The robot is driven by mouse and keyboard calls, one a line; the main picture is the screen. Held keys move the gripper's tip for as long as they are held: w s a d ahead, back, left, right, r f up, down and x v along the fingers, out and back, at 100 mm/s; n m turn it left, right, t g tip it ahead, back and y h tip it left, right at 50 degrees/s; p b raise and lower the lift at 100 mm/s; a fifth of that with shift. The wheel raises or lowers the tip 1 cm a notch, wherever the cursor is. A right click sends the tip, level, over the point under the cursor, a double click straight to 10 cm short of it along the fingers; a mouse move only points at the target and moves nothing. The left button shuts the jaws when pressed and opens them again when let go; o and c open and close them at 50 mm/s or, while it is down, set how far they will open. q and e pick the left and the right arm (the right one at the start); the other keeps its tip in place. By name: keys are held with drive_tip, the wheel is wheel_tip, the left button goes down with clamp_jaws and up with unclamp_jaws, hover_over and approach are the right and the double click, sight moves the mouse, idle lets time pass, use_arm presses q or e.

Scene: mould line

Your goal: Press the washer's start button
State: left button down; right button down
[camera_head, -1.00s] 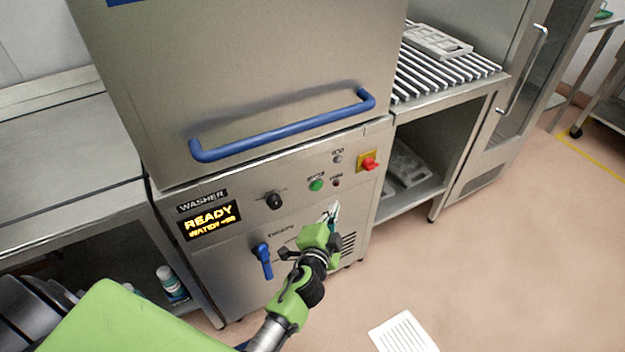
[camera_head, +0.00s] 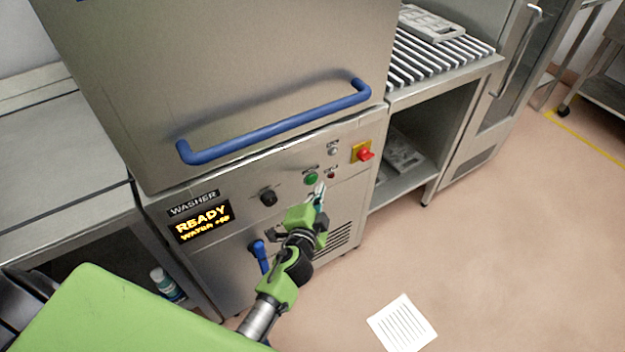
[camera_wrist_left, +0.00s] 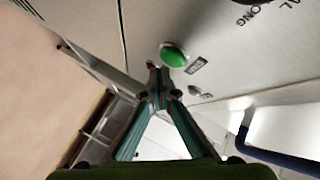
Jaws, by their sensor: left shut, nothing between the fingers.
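The washer (camera_head: 345,210) stands in front of me with its hood shut and a lit display (camera_head: 203,222) reading READY. The green start button (camera_head: 311,179) is on the front panel, right of a black knob. It also shows large in the left wrist view (camera_wrist_left: 174,54). My left gripper (camera_head: 320,188) is shut and empty, with its fingertips just below the green button in the head view. In the left wrist view the closed fingertips (camera_wrist_left: 158,72) appear just beside the button's lower left edge. I cannot tell whether they touch it. My right gripper is not in view.
A red switch on a yellow plate (camera_head: 362,152) and small indicators sit right of the button. The blue hood handle (camera_head: 275,125) juts out above. A blue valve lever (camera_head: 259,256) is below left. A rack table (camera_head: 440,62) stands at right; the floor at right is mostly clear.

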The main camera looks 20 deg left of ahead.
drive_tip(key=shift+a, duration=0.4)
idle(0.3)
use_arm(q)
drive_tip(key=shift+a, duration=0.1)
drive_tip(key=shift+w+a, duration=0.25)
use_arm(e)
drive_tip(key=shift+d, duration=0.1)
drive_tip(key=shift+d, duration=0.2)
use_arm(q)
drive_tip(key=shift+w+a, duration=0.3)
drive_tip(key=shift+a, duration=0.05)
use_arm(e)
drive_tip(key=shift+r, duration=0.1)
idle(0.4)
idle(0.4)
use_arm(q)
drive_tip(key=shift+s+d, duration=0.6)
drive_tip(key=shift+d, duration=0.1)
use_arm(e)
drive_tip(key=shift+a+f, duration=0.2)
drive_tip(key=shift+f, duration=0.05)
